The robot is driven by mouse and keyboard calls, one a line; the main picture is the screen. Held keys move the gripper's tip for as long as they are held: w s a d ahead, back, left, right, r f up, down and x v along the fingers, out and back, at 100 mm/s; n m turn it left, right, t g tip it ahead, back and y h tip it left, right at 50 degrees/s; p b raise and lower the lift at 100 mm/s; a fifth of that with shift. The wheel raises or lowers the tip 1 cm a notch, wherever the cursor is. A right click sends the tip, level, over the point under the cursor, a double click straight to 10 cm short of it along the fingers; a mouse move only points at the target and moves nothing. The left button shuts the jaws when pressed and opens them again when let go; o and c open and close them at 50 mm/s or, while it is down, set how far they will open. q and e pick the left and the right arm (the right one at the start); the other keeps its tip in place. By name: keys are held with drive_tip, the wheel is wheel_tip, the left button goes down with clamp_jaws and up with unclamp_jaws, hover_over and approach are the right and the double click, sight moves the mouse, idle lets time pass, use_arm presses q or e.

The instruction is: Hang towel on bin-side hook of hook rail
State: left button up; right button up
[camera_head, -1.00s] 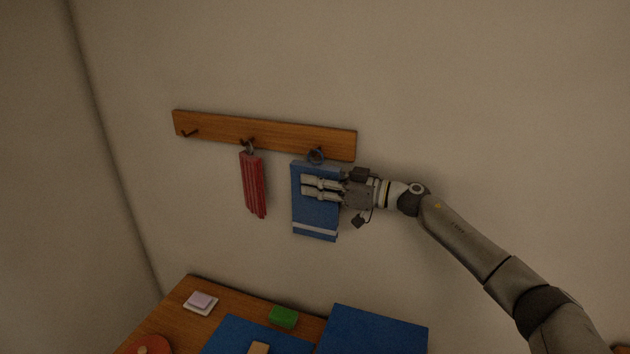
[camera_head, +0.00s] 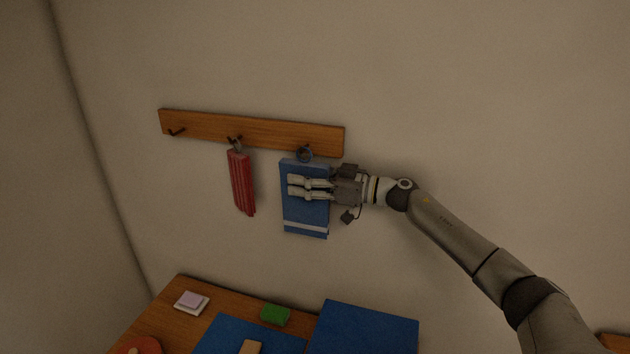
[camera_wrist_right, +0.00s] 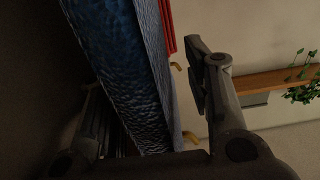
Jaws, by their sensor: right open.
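The blue towel (camera_head: 305,215) with a white stripe hangs below the right-hand hook (camera_head: 305,152) of the wooden hook rail (camera_head: 270,134), its ring at that hook. My right gripper (camera_head: 292,187) is open at the towel's upper part, fingers pointing left across it. In the right wrist view, the towel (camera_wrist_right: 130,70) runs between the open fingers (camera_wrist_right: 150,75); contact with them is unclear. A red cloth (camera_head: 241,182) hangs from the middle hook. The left hook (camera_head: 177,132) is bare. My left gripper and a bin are not in view.
Below stands a wooden table (camera_head: 165,325) with a green block (camera_head: 275,315), a pale stacked item (camera_head: 191,301), blue flat pieces (camera_head: 365,328) and a round orange item (camera_head: 137,346). The wall right of the rail is clear. A plant (camera_wrist_right: 302,82) shows in the wrist view.

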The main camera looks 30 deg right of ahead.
drive_tip(key=v, duration=1.2)
drive_tip(key=shift+r, duration=0.1)
